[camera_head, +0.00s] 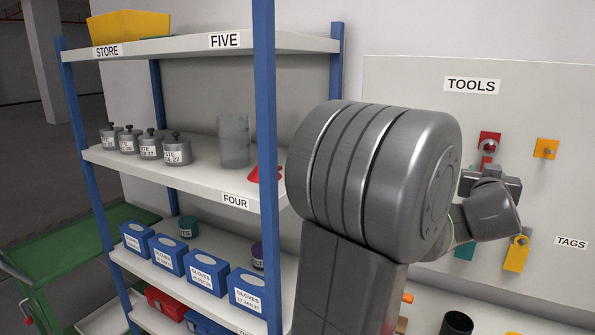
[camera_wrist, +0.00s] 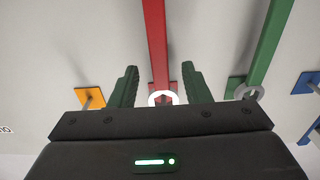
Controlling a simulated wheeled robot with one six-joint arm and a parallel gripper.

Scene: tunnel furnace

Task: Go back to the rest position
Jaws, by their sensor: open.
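My gripper (camera_wrist: 160,78) is open in the wrist view, its two dark green fingers pointing away over the pale board. Between the fingers, with a visible gap on each side, are a red bar and a red plate (camera_wrist: 174,90) with a pale ring (camera_wrist: 162,98) in front. In the head view my arm fills the middle and right, and its wrist end is in front of the TOOLS board (camera_head: 405,85). The fingers themselves are hard to make out there.
A green bar (camera_wrist: 269,40) with a grey ring (camera_wrist: 248,91), an orange plate (camera_wrist: 89,98) and a blue plate (camera_wrist: 305,83) flank the fingers. A blue-posted shelf (camera_head: 264,90) with grey pots (camera_head: 176,150) and GLOVES boxes (camera_head: 205,270) stands left of my arm. A green cart (camera_head: 85,240) is far left.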

